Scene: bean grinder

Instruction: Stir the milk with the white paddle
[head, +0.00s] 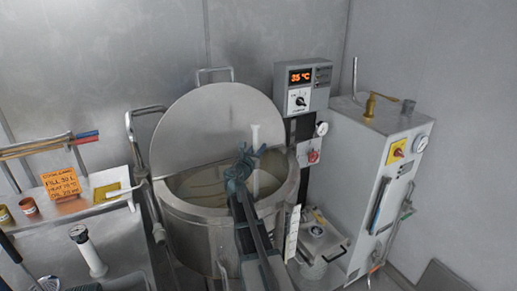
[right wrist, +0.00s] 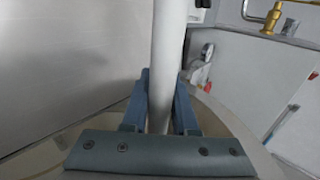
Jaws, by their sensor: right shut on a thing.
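A large steel vat (head: 200,222) with its round lid (head: 215,125) raised stands in the middle of the head view. Pale milk (head: 205,186) lies inside it. The white paddle (head: 255,150) stands nearly upright in the vat, its lower end hidden. My right gripper (head: 245,165) reaches over the vat's front rim and is shut on the paddle's shaft. In the right wrist view the white shaft (right wrist: 168,60) runs up between the blue fingers (right wrist: 160,100). My left gripper is not in view.
A control box (head: 302,85) reading 35 °C stands behind the vat at right. A grey cabinet (head: 375,150) with a gauge and brass tap is further right. A shelf (head: 90,207) with an orange note (head: 62,185) and small jars is at left.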

